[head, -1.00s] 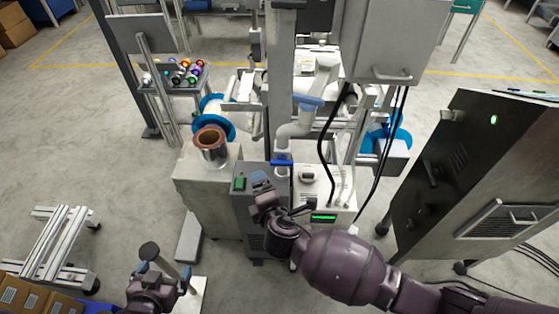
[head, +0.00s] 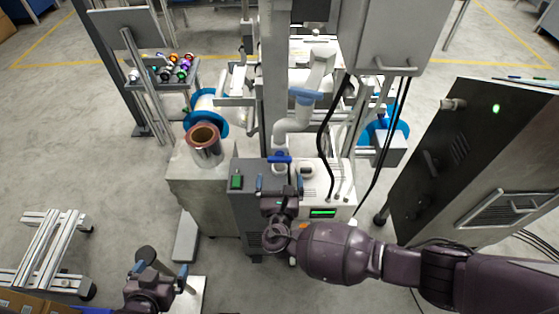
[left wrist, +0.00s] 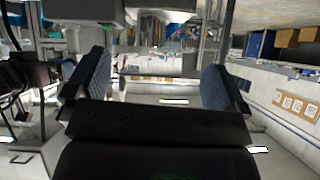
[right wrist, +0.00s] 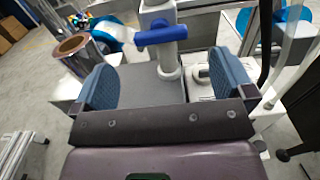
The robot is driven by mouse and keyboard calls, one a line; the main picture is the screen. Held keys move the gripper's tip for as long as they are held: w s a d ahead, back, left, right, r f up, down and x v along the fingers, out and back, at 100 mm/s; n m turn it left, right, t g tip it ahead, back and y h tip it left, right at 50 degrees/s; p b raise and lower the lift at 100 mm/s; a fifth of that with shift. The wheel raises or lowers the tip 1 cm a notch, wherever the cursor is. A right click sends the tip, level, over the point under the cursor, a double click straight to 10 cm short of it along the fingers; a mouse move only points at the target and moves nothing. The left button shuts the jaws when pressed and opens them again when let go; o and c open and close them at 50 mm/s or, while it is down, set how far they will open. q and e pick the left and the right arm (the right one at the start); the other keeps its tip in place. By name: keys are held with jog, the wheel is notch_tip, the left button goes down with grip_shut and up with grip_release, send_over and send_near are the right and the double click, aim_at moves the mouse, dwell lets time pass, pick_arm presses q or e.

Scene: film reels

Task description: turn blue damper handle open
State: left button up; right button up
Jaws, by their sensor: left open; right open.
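The blue damper handle (head: 280,159) sits on the grey-white vertical pipe (head: 291,132) above the grey machine box. In the right wrist view the handle (right wrist: 160,37) is a blue bar lying crosswise on the pipe, ahead of the fingers. My right gripper (head: 279,184) is open and empty just in front of and below the handle; its blue pads (right wrist: 165,85) stand apart with nothing between them. My left gripper (head: 160,271) is open and empty at the lower left, far from the handle; its pads also show in the left wrist view (left wrist: 157,82).
A film reel (head: 204,145) stands on the box left of the pipe. Black cables (head: 329,135) hang to the right of the pipe. A dark cabinet (head: 440,165) stands at the right.

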aim_at(280, 161)
jog(key=w+b, duration=0.1)
jog(key=w, duration=0.6)
pick_arm(q)
jog(key=shift+w+d, duration=0.2)
jog(key=shift+w, duration=0.45)
pick_arm(e)
jog(key=shift+w, duration=0.1)
jog(key=shift+c, duration=0.8)
jog(key=c, duration=0.8)
pick_arm(q)
jog(key=shift+s+f, duration=0.15)
pick_arm(e)
jog(key=shift+o, duration=0.2)
